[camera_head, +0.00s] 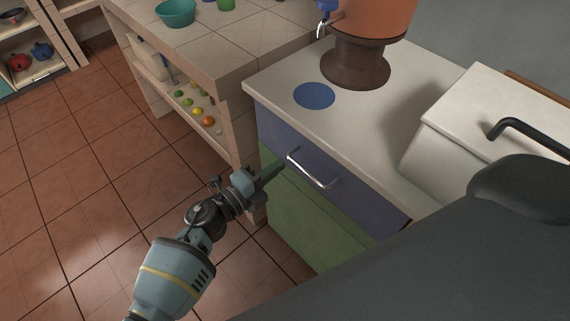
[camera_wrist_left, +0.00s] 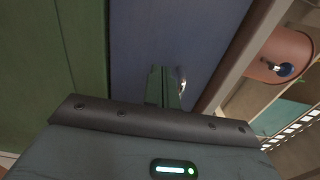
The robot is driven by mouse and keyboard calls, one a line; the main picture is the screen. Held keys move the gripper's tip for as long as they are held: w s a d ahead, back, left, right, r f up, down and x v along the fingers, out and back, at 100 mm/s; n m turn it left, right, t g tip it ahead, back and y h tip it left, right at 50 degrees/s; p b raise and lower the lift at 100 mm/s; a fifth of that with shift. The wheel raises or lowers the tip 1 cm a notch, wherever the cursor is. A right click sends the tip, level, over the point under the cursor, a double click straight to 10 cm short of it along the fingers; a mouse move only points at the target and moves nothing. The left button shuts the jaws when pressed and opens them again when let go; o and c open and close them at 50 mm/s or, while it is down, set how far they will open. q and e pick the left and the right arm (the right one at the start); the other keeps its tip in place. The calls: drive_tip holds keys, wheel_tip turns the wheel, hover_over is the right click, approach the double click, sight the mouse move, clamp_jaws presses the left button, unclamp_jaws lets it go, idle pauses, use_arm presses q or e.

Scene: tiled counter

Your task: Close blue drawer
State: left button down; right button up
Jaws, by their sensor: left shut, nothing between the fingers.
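The blue drawer (camera_head: 343,188) is the upper front of the cabinet, just under the white counter edge. It looks flush or nearly flush; I cannot tell whether a small gap is left. Its metal bar handle (camera_head: 312,170) runs along the front. My left gripper (camera_head: 280,165) is shut and empty, its fingertips close to the handle's left end. In the left wrist view the shut fingers (camera_wrist_left: 164,86) point at the blue front (camera_wrist_left: 165,35), with part of the handle (camera_wrist_left: 182,82) beside them; I cannot tell if they touch. My right gripper is not in view.
A green front (camera_head: 308,222) lies below the blue drawer. On the white counter (camera_head: 300,75) stand an orange dispenser on a brown base (camera_head: 356,65) and a white box with a black handle (camera_head: 470,115). A tiled counter (camera_head: 215,45) stands to the left. The tiled floor (camera_head: 80,180) is clear.

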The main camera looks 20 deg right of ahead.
use_arm(q)
drive_tip(key=v, duration=1)
drive_tip(key=shift+p, duration=0.4)
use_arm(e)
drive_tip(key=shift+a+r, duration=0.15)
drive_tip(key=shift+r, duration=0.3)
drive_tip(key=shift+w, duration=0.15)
use_arm(q)
drive_tip(key=shift+s+a, duration=0.1)
